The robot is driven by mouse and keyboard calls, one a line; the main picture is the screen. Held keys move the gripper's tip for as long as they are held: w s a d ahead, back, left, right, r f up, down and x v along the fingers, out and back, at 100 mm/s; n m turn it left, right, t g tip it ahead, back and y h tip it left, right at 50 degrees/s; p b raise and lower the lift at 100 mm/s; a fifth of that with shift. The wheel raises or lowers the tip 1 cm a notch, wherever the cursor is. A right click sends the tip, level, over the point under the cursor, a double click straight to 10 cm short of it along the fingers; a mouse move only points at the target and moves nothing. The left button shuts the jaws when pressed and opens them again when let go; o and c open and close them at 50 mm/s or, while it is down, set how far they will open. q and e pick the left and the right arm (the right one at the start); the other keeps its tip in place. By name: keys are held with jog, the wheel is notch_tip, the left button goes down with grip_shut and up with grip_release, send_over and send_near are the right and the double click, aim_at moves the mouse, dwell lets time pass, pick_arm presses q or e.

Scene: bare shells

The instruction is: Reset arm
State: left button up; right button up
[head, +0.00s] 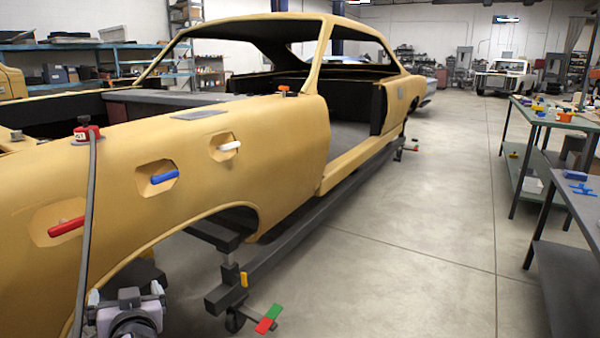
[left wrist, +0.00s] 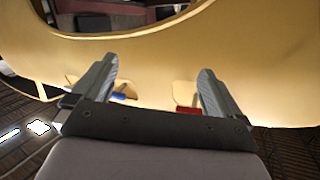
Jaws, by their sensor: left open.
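My left gripper (head: 125,293) is at the bottom left of the head view, in front of the tan car shell (head: 270,165). In the left wrist view its two fingers (left wrist: 158,78) are spread apart with nothing between them. A red handle (head: 66,227), a blue handle (head: 165,176) and a white handle (head: 229,146) sit in recessed plates along the fender. The red handle (left wrist: 189,110) and blue handle (left wrist: 122,96) show in part past the fingers in the wrist view. My right gripper is not in view.
A grey hose runs down from a red fitting (head: 87,133) on the fender beside my gripper. A wheeled dark frame (head: 240,290) carries the shell; a red-green piece (head: 268,319) is at its foot. Green workbenches (head: 545,115) stand right. The floor between (head: 420,220) is clear.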

pick_arm(q)
jog(key=s+d+f+m+g+h, duration=0.1)
jog(key=s+d+f+m+h, duration=0.3)
jog(key=s+d+f+h, duration=0.5)
jog(key=s+d+f+m+g+h, duration=0.1)
jog(key=s+d+f+m+h, duration=0.3)
jog(key=s+d+f, duration=0.65)
jog(key=s+a+r+p, duration=0.3)
jog(key=r+p, duration=0.5)
jog(key=p, duration=0.6)
jog(key=shift+a+r+y, duration=0.4)
jog(key=shift+a, duration=0.25)
